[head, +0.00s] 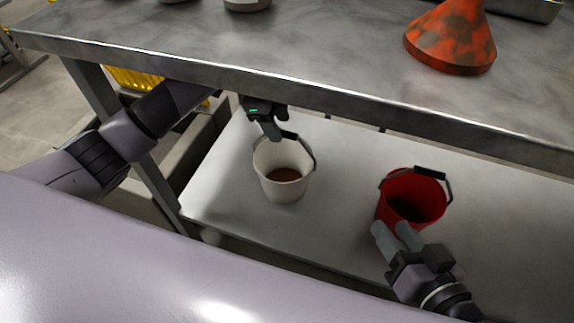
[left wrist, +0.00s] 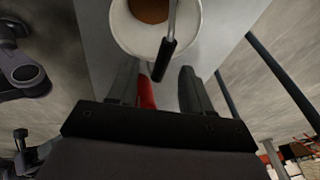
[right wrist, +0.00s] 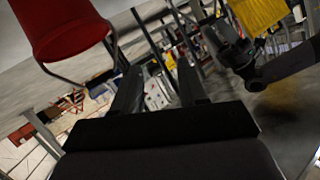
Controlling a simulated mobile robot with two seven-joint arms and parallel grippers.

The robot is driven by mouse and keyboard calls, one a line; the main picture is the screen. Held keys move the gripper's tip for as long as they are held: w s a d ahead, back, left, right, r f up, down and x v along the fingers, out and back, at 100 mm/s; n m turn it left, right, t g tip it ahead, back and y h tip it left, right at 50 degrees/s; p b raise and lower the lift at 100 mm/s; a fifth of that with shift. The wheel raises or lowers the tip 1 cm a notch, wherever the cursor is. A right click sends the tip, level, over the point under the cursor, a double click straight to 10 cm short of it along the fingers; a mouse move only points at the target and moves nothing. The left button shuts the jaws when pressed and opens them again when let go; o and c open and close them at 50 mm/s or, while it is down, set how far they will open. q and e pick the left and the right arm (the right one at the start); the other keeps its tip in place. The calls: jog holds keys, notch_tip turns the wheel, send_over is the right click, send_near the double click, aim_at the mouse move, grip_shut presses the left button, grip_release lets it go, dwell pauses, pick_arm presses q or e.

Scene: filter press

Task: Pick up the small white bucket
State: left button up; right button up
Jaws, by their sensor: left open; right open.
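The small white bucket (head: 284,188) stands upright on the lower shelf, with brown contents inside and a dark handle grip. In the left wrist view the white bucket (left wrist: 128,35) is just beyond my fingers, and its black handle grip (left wrist: 164,58) lies in line with the gap between them. My left gripper (head: 272,130) is open at the bucket's back rim, close to the handle; I cannot tell whether it touches. My right gripper (head: 392,232) is open and empty, in front of the red bucket (head: 412,200).
The lower shelf (head: 335,190) has bare room between the two buckets. The steel tabletop (head: 300,60) overhangs the shelf at the back, and a table leg (head: 120,140) stands at the left. An orange stained cone (head: 450,38) sits on the tabletop.

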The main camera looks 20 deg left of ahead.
aim_at(283, 132)
pick_arm(q)
jog(key=shift+b+x, duration=0.5)
jog(key=shift+x, duration=0.65)
jog(key=b+x, duration=0.2)
jog(key=x, duration=0.1)
jog(key=shift+w+f, duration=0.1)
jog(key=shift+w+d+f, duration=0.1)
jog(key=shift+w+f, duration=0.05)
jog(key=shift+f, duration=0.35)
grip_shut()
pick_arm(e)
jog(key=shift+s+d+f+n+t+h, duration=0.15)
jog(key=shift+d+n+t, duration=0.2)
jog(key=shift+d, duration=0.2)
jog(key=shift+s+d+f+n+t+h, duration=0.15)
jog(key=shift+d+n+t, duration=0.1)
jog(key=shift+d+t, duration=0.25)
